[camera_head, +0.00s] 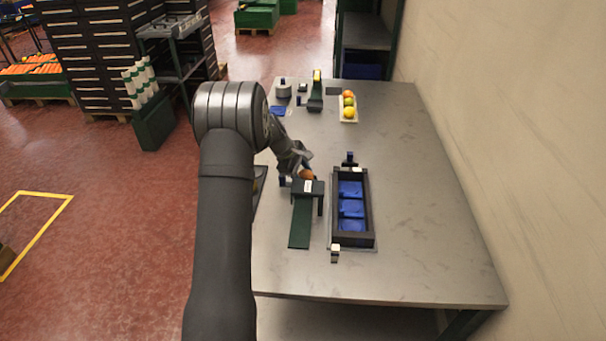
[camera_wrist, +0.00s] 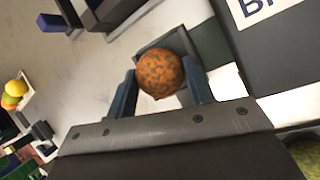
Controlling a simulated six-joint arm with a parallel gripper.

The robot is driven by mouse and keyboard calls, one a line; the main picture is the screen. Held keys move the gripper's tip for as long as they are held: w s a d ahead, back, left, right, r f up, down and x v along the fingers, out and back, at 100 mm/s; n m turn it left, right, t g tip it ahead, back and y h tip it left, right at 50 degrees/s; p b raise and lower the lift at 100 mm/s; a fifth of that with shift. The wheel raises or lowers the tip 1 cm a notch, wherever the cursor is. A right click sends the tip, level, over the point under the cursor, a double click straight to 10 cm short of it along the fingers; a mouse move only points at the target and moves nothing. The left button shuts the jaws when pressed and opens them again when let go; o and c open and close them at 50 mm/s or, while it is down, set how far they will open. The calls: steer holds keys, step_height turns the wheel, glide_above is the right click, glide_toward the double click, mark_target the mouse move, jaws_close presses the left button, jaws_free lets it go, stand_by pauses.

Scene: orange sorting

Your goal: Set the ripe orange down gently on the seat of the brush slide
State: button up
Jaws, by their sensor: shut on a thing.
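The orange (camera_wrist: 160,74) is orange with brown mottled patches and sits between the two fingers of my gripper (camera_wrist: 163,88) in the wrist view. My gripper is shut on it. In the head view the orange (camera_head: 308,174) shows at the far end of the brush slide (camera_head: 300,226), a dark green ramp with a labelled hood. The hood's white label (camera_wrist: 262,8) shows at the upper right of the wrist view. A grey square-edged seat (camera_wrist: 175,40) shows behind and around the orange; whether the orange touches it I cannot tell.
A dark crate (camera_head: 371,240) with blue-lined compartments stands right of the slide. A pale tray (camera_head: 348,119) with several fruits and small devices, including a scale-like one (camera_head: 283,90), stand farther back. The table (camera_head: 430,210) is clear at the right and front.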

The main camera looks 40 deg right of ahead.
steer(key=shift+f, duration=0.15)
steer(key=o, duration=1.5)
steer(key=shift+f, duration=0.1)
steer(key=shift+r, duration=4.1)
steer(key=shift+f, duration=2.7)
